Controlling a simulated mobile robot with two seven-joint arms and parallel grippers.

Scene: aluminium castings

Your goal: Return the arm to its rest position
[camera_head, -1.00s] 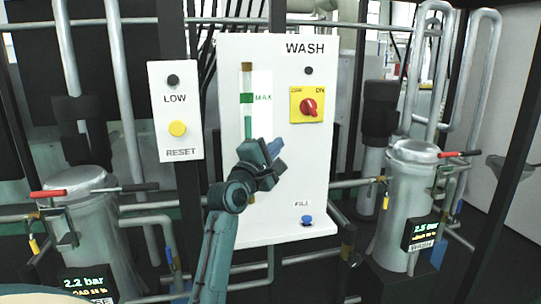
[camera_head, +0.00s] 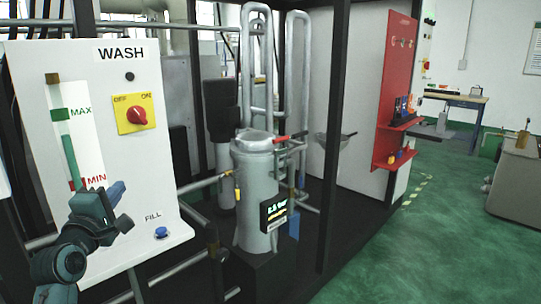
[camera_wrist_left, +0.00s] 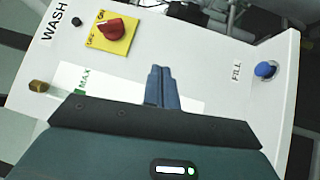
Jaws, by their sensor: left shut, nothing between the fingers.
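My left gripper (camera_head: 115,193) is in front of the lower part of the white WASH panel (camera_head: 105,75), to the left of the blue FILL button (camera_head: 161,232). It is shut and empty, and its blue fingers (camera_wrist_left: 162,88) lie together in the left wrist view. My left arm comes in from the lower left in the head view. I cannot tell whether the fingertips touch the panel. The panel also carries a red rotary switch on a yellow plate (camera_head: 134,114) and a level tube with green liquid (camera_head: 70,150). My right gripper is not in view.
A metal filter vessel (camera_head: 257,190) with red and black handles and pipes stands right of the panel. A red board (camera_head: 395,95) with shelves stands farther right. Green floor (camera_head: 420,245) is open at the lower right.

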